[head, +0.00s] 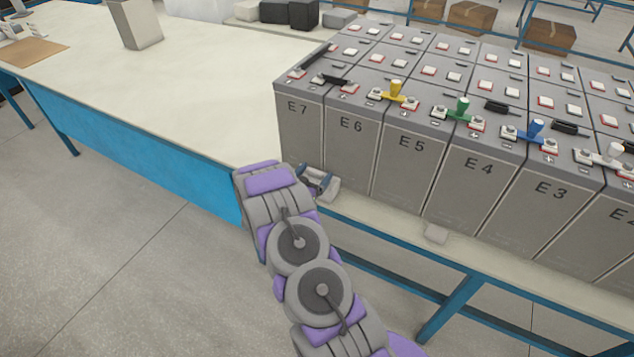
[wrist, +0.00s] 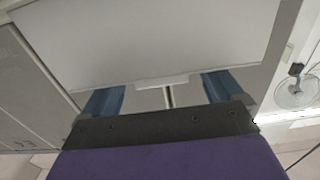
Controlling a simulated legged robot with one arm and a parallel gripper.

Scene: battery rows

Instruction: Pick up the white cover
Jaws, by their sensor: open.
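A small white-knobbed piece (head: 614,153) sits on top of the batteries at the far right of the head view, above E2. I cannot tell whether it is the white cover. My gripper (head: 318,184) is low in front of batteries E7 and E6, far to the left of that piece. In the wrist view my gripper (wrist: 165,95) shows two blue fingers spread apart. A broad pale panel (wrist: 150,42) lies beyond the fingers and fills the top of that view. I cannot tell what it is or whether it touches them.
Grey batteries (head: 403,165) stand in rows on a bench. Yellow (head: 396,91), green (head: 463,107) and blue (head: 536,129) pieces sit on top. A pale table (head: 165,85) with a blue side is at the left. A small grey block (head: 437,234) is on the bench edge.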

